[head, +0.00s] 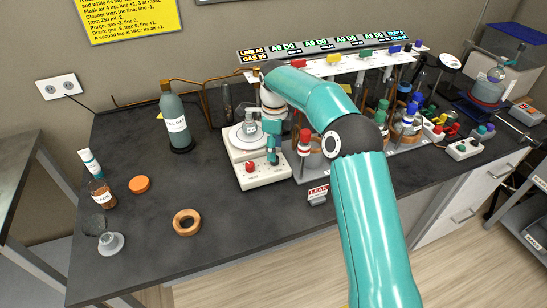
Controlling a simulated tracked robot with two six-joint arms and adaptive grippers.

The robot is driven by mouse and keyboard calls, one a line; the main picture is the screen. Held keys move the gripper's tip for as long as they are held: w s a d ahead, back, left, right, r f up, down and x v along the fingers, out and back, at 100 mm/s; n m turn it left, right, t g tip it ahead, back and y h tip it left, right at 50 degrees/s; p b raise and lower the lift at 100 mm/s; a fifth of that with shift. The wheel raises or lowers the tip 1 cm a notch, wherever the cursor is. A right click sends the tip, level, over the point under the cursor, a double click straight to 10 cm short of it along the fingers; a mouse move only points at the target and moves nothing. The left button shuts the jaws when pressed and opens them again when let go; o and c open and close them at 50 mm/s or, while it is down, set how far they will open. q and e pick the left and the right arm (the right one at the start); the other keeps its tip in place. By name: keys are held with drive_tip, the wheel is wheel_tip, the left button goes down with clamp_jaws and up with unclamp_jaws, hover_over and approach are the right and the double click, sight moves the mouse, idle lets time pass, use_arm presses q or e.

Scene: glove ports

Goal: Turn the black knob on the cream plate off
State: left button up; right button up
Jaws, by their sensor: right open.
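The cream plate (262,178) is a cream stirrer-like unit standing on the dark bench, with a round top and a sloped front. A red knob (249,167) shows on the left of its front. The black knob cannot be made out; my right gripper covers the right part of the front, where it may be. A small labelled glass vessel (250,125) stands on the round top. My right gripper (272,158) points down at the right part of the front, open, with teal fingers; whether it touches is too small to tell. My left gripper is not in view.
A grey-green bottle (175,120) stands left of the plate. A glassware rack with coloured taps (335,60) stands close on the right, partly behind my arm.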

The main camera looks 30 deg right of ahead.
drive_tip(key=shift+f, duration=1.75)
drive_tip(key=c, duration=1)
drive_tip(key=shift+a, duration=0.25)
clamp_jaws()
drive_tip(key=shift+d, duration=0.25)
